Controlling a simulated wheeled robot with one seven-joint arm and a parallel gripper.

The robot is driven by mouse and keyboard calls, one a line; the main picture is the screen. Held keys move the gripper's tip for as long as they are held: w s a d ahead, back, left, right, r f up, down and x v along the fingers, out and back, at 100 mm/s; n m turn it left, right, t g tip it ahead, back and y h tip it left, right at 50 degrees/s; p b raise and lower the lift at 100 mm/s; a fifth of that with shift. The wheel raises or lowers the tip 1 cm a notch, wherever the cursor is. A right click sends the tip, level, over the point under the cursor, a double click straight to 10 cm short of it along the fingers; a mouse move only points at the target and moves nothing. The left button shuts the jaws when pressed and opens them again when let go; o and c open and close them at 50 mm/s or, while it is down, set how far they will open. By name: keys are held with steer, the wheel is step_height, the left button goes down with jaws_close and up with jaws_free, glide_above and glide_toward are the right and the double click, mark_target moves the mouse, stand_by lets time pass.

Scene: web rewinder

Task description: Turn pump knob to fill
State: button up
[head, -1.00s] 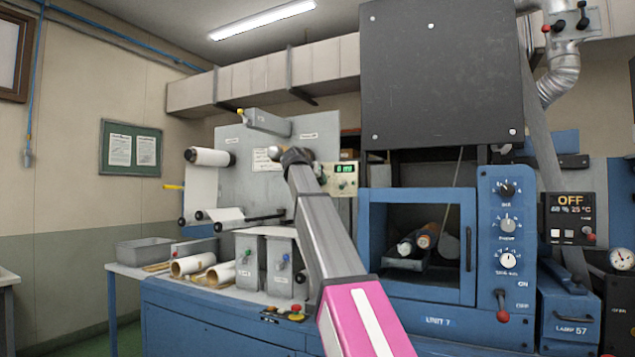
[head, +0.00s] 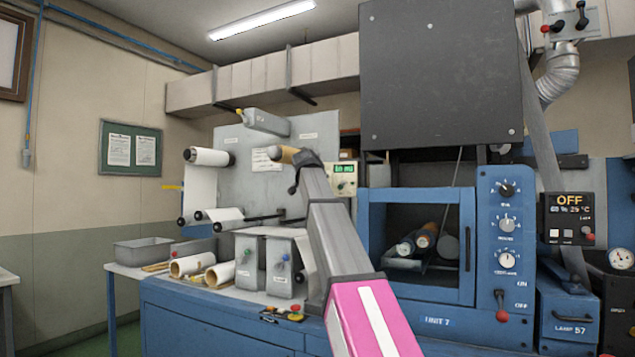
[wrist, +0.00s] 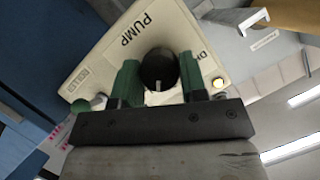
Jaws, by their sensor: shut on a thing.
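The pump panel (wrist: 125,45) is a cream box marked PUMP, tilted in the wrist view. Its black round knob (wrist: 157,66) sits between the two green fingers of my gripper (wrist: 159,60), which is shut on it. The knob's white pointer line is toward the bottom of the picture. A label beginning "D" is partly hidden by the right finger. A lit lamp (wrist: 218,83) is beside that finger. In the head view, the panel (head: 344,178) shows a green display right of my arm; the knob and fingers are hidden there.
The blue cabinet (head: 495,240) is to the right. A tan roll (head: 284,155) sits near the arm's far end.

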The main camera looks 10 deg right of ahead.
steer(key=shift+m, duration=0.3)
steer(key=o, duration=0.9)
steer(key=v, duration=1.1)
steer(key=shift+d, duration=0.1)
steer(key=shift+f, duration=0.1)
